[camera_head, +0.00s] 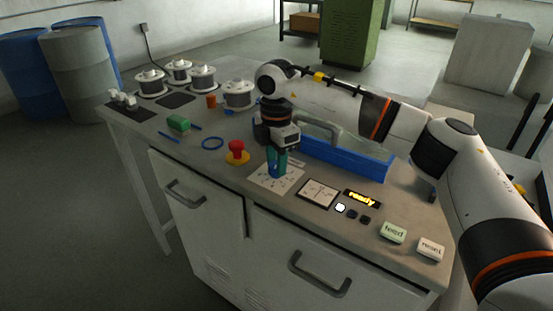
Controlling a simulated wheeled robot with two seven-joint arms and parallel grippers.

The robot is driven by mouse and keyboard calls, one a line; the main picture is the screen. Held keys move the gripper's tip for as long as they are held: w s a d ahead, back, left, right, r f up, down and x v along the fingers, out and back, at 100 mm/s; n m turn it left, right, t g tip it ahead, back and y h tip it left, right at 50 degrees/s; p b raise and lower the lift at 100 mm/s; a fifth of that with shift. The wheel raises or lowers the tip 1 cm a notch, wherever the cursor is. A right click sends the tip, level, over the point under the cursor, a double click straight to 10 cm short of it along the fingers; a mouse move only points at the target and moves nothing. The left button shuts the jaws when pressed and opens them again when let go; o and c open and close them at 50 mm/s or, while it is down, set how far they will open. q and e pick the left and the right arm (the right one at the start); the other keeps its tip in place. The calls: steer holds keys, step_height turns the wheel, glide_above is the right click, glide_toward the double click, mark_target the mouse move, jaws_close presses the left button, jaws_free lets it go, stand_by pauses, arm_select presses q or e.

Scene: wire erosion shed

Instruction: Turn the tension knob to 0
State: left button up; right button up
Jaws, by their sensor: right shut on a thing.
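A white dial plate (291,182) with dark marks lies flat on the bench top, near its front edge. My right gripper (277,172) points down over this plate, its teal fingers close together. It is shut on the tension knob, which is mostly hidden by the fingers. The knob's pointer and the number it faces are too small or covered to read. My left gripper is out of view.
A red mushroom button (236,148) on a yellow base stands just left of the plate. A square gauge (318,194), a "ready" display (362,198), a feed button (393,232) and a reset button (430,248) lie to the right. A blue toolbox (340,164) stands behind. Several wire spools stand back left.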

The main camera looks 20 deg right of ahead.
steer(key=n, duration=0.4)
steer(key=shift+r+n, duration=0.1)
steer(key=shift+n, duration=0.2)
steer(key=n, duration=0.3)
steer(key=shift+n, duration=0.3)
steer(key=n, duration=0.4)
steer(key=shift+n, duration=0.3)
steer(key=n, duration=0.3)
steer(key=shift+n, duration=0.3)
steer(key=n, duration=0.4)
steer(key=shift+p, duration=0.3)
steer(key=n, duration=0.7)
steer(key=shift+n, duration=2.1)
